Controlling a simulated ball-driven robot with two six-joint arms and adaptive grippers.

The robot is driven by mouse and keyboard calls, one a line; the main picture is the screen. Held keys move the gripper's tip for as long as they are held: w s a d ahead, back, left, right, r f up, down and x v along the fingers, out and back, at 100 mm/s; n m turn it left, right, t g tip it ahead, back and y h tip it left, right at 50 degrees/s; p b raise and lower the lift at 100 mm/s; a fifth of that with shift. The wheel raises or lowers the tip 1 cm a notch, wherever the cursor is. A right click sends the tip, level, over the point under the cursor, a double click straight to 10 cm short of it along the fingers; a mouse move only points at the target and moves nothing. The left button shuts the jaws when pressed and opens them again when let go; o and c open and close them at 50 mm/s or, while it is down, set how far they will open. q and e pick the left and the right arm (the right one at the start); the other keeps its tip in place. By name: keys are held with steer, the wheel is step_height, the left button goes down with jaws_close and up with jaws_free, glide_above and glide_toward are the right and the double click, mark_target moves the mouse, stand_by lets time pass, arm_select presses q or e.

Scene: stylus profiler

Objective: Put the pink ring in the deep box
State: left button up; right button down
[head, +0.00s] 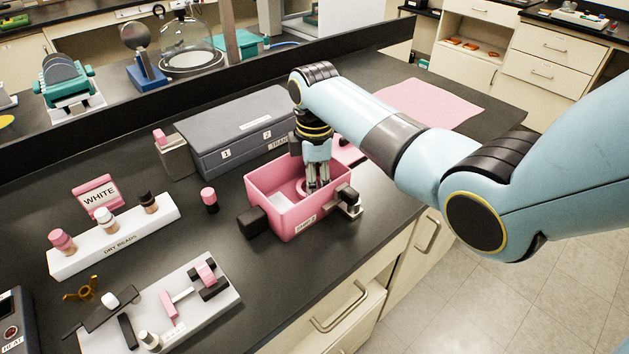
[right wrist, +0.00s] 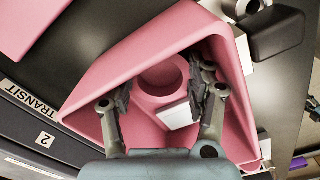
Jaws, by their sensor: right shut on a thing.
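The pink deep box (head: 291,222) stands on the dark bench in the head view, open at the top, with black and metal fittings on its sides. My right gripper (head: 319,182) points down into its opening. In the right wrist view the gripper (right wrist: 160,88) has its fingers on either side of the pink ring (right wrist: 158,98) and is shut on it. The ring is within the box's walls (right wrist: 105,70); I cannot tell whether it touches the floor. A small white piece (right wrist: 180,117) shows beside the ring inside the box. My left gripper is not in view.
A grey case (head: 235,135) marked 1 and 2 stands behind the box. A pink-and-black bottle (head: 210,200) stands left of it. A pink mat (head: 430,103) lies at the right.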

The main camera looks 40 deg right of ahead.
steer(key=shift+f, duration=0.1)
steer(key=c, duration=0.7)
jaws_free()
steer(key=shift+c, duration=0.2)
step_height(320, 180, up, 12)
steer(key=shift+r, duration=0.2)
